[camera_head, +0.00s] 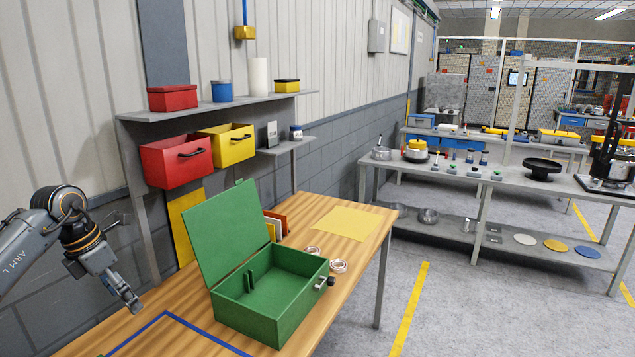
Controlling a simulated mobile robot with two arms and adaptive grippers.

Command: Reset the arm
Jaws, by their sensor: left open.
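My left gripper (130,299) hangs at the lower left, pointing down over the wooden table (345,262). It is empty and apart from everything on the table. The arm labelled ARM L comes in from the left edge. To the right of the gripper, a green box (264,318) stands on the table with its lid (222,232) raised. The part of its inside that shows looks nearly empty, with a small green divider. My right gripper is not in view.
A blue outline (172,318) marks the table front. Red (177,160) and yellow bins (230,145) hang under a wall shelf (215,105). A grey workbench (470,165) stands beyond an open floor.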

